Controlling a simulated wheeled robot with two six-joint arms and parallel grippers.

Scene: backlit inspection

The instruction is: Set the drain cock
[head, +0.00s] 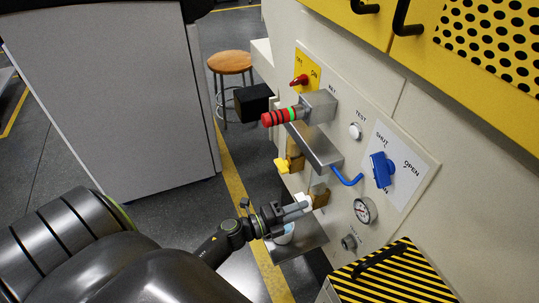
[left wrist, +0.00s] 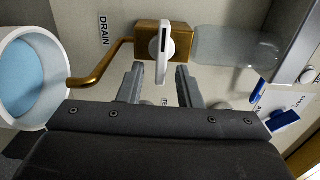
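The drain cock has a brass body (left wrist: 181,37) with a white lever (left wrist: 163,42), beside the DRAIN label in the left wrist view. The lever stands upright in that picture, across the line of the brass spout (left wrist: 100,70) and the clear bowl (left wrist: 232,47). In the head view the brass body (head: 321,197) is partly hidden behind my left gripper (head: 303,209). My left gripper's two fingers also show in the wrist view (left wrist: 160,70), apart, one on each side of the lever's lower end. I cannot tell whether they touch it. My right gripper is out of view.
A white cup (left wrist: 62,95) with blue inside is near the spout end. A striped box (head: 395,283) stands at the front right.

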